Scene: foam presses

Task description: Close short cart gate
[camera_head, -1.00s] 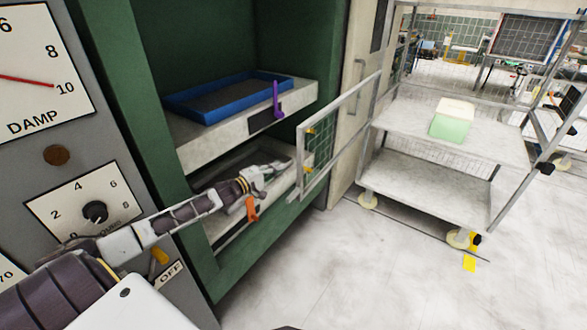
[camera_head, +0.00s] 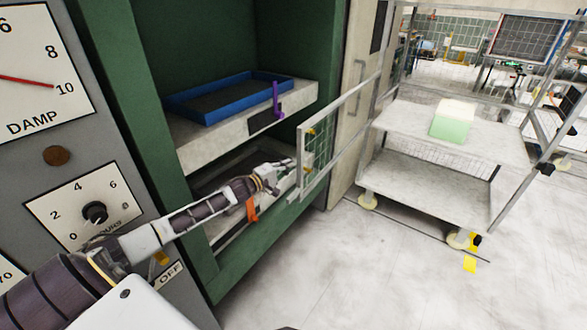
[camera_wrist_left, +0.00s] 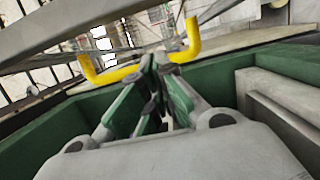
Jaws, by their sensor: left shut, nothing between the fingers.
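The short cart gate (camera_head: 322,142) is a grey metal frame with wire mesh. It stands swung out from the cart (camera_head: 418,187) toward the left, its free end in front of the green press. My left gripper (camera_head: 288,167) is shut and empty, close beside the gate's free-end post. I cannot tell whether they touch. My right gripper is not in view.
The green press (camera_head: 245,262) holds a blue tray (camera_head: 190,109) on its upper shelf, with a purple lever (camera_head: 277,100). An orange lever (camera_head: 252,209) is below my left wrist. The floor in front is clear.

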